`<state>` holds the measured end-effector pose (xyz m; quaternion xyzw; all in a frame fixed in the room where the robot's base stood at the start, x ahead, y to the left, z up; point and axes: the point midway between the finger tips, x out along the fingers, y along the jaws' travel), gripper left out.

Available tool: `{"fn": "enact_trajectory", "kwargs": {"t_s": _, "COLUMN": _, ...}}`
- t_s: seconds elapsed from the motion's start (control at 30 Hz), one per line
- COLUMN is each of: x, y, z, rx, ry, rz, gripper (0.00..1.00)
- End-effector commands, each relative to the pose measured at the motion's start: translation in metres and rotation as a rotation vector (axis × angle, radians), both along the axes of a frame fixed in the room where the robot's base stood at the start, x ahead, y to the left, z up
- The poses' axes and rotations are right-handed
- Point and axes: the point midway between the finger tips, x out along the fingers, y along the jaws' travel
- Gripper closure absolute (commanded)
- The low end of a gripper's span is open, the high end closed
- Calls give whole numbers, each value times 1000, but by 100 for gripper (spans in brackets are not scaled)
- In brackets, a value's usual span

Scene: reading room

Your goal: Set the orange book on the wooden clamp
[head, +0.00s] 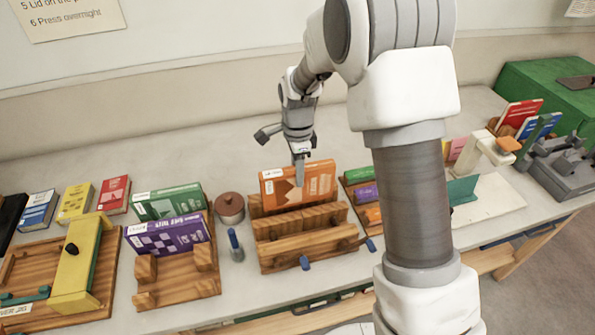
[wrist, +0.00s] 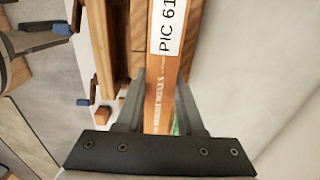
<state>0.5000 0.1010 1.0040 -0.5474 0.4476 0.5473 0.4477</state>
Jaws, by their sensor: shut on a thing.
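The orange book (head: 314,184) stands upright at the wooden clamp (head: 308,240), in its back part. Its lower edge is hidden by the clamp's wood, so I cannot tell whether it rests on it. My gripper (head: 299,172) is above the book, its fingers pointing down at the book's top edge. In the wrist view, the gripper's fingers (wrist: 161,100) lie on either side of the orange book (wrist: 163,80), shut on it. A white label reading "PIC 61" shows on the spine. The clamp's wood (wrist: 115,45) runs beside the book there.
Left of the clamp are a round brown-lidded pot (head: 229,208), a blue-handled tool (head: 235,245) and a wooden stand (head: 175,280) with a purple book (head: 168,236). A rack of small coloured books (head: 363,195) stands close on the right. Bare tabletop (head: 225,155) lies behind.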

Motion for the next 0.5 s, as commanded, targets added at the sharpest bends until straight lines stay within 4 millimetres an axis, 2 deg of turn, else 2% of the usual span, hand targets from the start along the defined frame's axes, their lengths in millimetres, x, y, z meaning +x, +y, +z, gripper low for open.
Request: {"fn": "enact_trajectory", "kwargs": {"t_s": 0.5, "x": 0, "y": 0, "z": -21, "rx": 0, "ry": -1, "rz": 0, "gripper": 100}}
